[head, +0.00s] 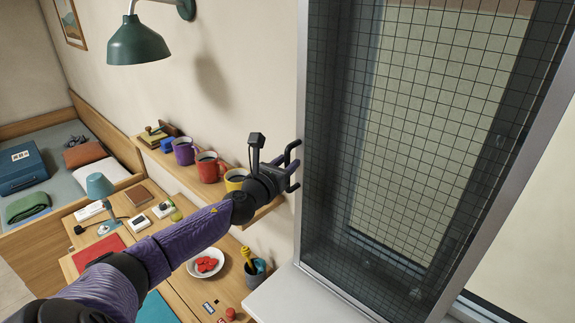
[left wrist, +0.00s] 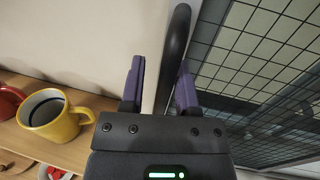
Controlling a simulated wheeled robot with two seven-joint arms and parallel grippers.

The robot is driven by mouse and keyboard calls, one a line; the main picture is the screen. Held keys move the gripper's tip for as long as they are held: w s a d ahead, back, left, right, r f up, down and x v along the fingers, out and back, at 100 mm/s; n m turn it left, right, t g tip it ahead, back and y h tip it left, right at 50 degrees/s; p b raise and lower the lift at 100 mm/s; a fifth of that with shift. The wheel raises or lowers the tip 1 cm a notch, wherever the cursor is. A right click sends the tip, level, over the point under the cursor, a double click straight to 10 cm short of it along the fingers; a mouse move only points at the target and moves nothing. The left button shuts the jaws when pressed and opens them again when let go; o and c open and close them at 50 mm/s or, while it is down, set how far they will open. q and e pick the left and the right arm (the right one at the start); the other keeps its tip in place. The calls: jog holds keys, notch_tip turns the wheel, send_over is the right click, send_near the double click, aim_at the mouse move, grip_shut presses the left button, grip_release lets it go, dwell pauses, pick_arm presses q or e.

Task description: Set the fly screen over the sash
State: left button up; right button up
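The fly screen (head: 440,110) is a dark square-grid mesh in a grey metal frame, large at the right of the head view. Its mesh also fills the right of the left wrist view (left wrist: 265,60). A black curved handle (left wrist: 172,60) stands at the screen's left edge. My left gripper (head: 287,170) is at this handle; in the left wrist view its two purple fingers stand apart, one on each side of the handle. The handle lies nearer the right finger, with a gap to the left one. Part of the sash (head: 385,262) shows dimly behind the mesh. My right gripper is not in view.
A wall shelf with red (head: 208,167) and yellow (head: 236,179) mugs is close below my left arm. A desk with a bowl (head: 205,263) and a cup (head: 255,273) lies lower. A white sill (head: 290,300) is under the screen; a green lamp (head: 140,42) hangs upper left.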

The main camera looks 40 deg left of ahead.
pick_arm(q)
jog(key=shift+o, duration=0.5)
jog(key=shift+a, duration=0.1)
jog(key=s+d, duration=0.1)
jog(key=s, duration=0.9)
jog(key=shift+d, duration=0.4)
